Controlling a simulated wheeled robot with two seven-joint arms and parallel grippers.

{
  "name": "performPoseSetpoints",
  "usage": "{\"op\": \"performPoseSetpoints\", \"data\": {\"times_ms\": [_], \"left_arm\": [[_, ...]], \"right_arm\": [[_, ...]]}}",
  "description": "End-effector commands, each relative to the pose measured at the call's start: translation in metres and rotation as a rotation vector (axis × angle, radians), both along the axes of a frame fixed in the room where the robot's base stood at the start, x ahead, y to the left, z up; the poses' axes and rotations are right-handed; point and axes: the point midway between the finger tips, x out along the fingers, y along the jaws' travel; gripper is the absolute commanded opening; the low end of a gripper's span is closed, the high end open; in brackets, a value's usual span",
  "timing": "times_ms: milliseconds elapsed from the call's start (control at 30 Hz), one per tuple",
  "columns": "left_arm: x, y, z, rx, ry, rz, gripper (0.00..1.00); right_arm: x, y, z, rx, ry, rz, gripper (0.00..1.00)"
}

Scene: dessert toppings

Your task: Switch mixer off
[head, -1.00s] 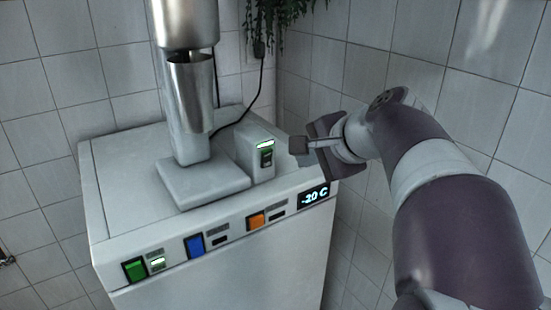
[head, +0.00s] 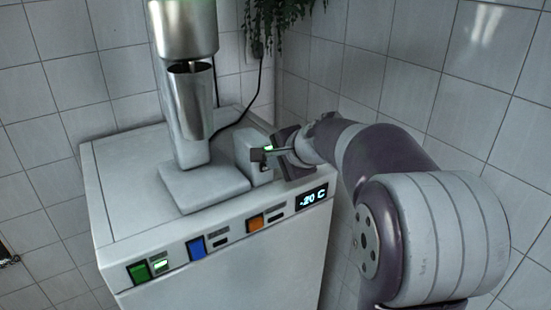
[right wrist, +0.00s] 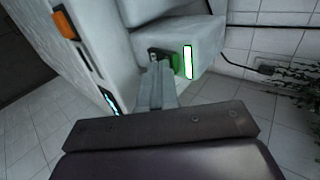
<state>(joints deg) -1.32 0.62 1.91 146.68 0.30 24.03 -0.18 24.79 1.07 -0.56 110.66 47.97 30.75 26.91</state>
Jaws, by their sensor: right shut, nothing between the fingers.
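The mixer (head: 187,95) stands on top of a white freezer-like cabinet, with a metal cup under its head. Its switch box (head: 243,156) sits at the right of the mixer base. A lit green light shows on the box in the right wrist view (right wrist: 187,62), beside a dark switch with a green part (right wrist: 165,58). My right gripper (head: 258,154) is shut and empty, its fingertips at the front of the switch box, covering the switch in the head view. In the right wrist view the fingertips reach the switch; I cannot tell if they touch it. My left gripper is not in view.
The cabinet (head: 120,190) has green, blue and orange switches along its front edge and a "-20 C" display (head: 313,197). A black cord (head: 237,122) runs behind the mixer to the wall. A plant hangs at the back. Tiled walls stand close behind and to the right.

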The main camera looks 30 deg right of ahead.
Motion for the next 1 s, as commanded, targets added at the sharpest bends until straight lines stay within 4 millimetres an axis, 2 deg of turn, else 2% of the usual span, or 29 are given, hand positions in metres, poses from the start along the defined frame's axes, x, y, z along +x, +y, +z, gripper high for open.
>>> {"op": "performPoseSetpoints", "data": {"times_ms": [167, 433, 733, 1000], "left_arm": [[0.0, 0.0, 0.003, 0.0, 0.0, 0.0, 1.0], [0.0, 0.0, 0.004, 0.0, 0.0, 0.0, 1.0], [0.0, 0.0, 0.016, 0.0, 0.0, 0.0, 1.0], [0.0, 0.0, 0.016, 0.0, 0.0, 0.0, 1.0]], "right_arm": [[0.007, 0.0, 0.003, -0.001, 0.002, 0.001, 0.0], [0.006, 0.0, 0.004, 0.0, 0.002, 0.0, 0.0], [0.006, 0.0, 0.019, 0.0, 0.001, 0.0, 0.0], [0.006, 0.0, 0.018, 0.001, 0.002, -0.001, 0.0]]}}
